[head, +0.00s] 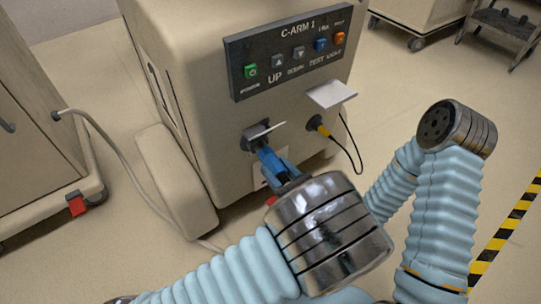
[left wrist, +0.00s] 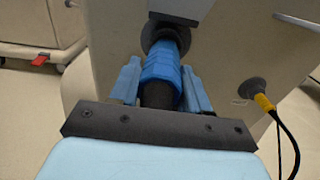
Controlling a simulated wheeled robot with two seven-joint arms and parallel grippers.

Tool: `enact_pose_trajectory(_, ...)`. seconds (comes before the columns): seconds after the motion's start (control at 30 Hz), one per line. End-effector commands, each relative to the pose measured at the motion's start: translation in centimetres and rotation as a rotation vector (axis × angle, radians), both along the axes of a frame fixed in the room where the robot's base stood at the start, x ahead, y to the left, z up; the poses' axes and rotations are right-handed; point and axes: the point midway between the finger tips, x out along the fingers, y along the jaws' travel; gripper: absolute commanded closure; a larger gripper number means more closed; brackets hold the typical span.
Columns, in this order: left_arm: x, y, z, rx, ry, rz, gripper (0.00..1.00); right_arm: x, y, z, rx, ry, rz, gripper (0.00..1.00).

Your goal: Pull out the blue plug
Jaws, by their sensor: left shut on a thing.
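The blue plug (head: 267,158) is at the front of the beige C-arm cart (head: 205,120), at a dark socket (head: 249,141) under a raised flap. In the left wrist view the blue plug (left wrist: 160,64) points away from me and its far end meets the dark round socket (left wrist: 160,31). I cannot tell how deep it sits. My left gripper (head: 275,167) is shut on the blue plug; in the left wrist view its blue fingers (left wrist: 160,78) lie along both sides of it.
A yellow plug (head: 320,127) with a black cable sits in another socket to the right, under an open flap (head: 330,93). A button panel (head: 288,52) is above. Another cart (head: 30,130) with a grey cable stands left. Floor on the right is mostly clear.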

Motion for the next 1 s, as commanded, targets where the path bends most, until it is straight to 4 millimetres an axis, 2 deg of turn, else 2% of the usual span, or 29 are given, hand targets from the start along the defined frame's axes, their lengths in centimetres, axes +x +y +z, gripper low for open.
enact_pose_trajectory(0.03, -0.3, 0.7, 0.0, 0.007, 0.001, 0.024, 1.0, 0.0, 0.0, 0.0, 0.0, 0.0, 0.0, 1.0)
enact_pose_trajectory(0.13, -0.3, 0.7, 0.0, 0.007, 0.001, 0.024, 1.0, 0.0, 0.0, 0.0, 0.0, 0.0, 0.0, 1.0)
enact_pose_trajectory(1.0, -2.3, -1.2, -0.1, 0.0, 0.001, 0.014, 1.0, 0.0, 0.0, 0.4, 0.0, 0.0, 0.0, 1.0)
